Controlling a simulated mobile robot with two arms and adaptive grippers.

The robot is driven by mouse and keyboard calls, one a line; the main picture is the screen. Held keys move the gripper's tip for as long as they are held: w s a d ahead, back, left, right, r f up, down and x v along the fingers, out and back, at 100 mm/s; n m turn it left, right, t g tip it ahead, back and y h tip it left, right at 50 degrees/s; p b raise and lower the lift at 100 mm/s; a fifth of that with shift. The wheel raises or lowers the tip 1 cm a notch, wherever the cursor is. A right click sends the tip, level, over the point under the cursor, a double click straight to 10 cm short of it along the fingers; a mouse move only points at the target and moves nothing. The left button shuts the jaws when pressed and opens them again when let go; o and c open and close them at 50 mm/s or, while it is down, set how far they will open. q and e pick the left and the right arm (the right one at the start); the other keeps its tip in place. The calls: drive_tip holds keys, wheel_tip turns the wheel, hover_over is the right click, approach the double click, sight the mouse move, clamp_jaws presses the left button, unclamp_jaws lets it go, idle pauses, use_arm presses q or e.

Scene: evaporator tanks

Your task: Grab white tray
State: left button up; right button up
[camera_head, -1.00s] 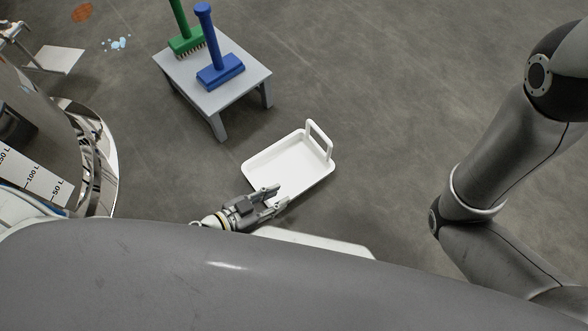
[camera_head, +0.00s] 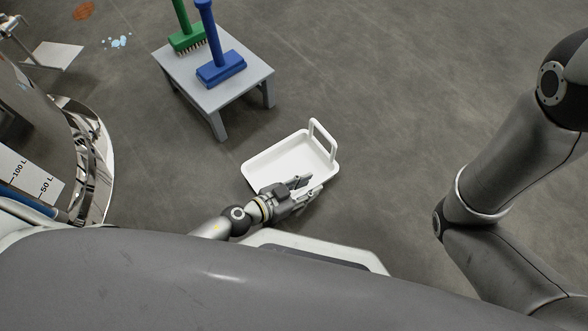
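The white tray (camera_head: 283,157) is a shallow rectangle with an upright loop handle (camera_head: 322,138) at its right end. It appears to lie on the grey floor in the middle of the head view. My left gripper (camera_head: 310,187) is over the tray's near right edge, its fingers pointing right. The fingers are spread apart with a gap between them, and nothing shows between them. Part of the tray's near rim is hidden behind the gripper. I cannot tell whether they touch. My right arm shows at the right, but its gripper is out of view.
A small grey table (camera_head: 216,92) behind the tray holds a blue brush (camera_head: 220,68) and a green brush (camera_head: 187,38). A shiny metal tank (camera_head: 85,150) stands at the left. Blue bits (camera_head: 118,42) and an orange patch (camera_head: 83,11) lie on the floor. The floor right of the tray is clear.

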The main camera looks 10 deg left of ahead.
use_arm(q)
clamp_jaws()
idle(0.5)
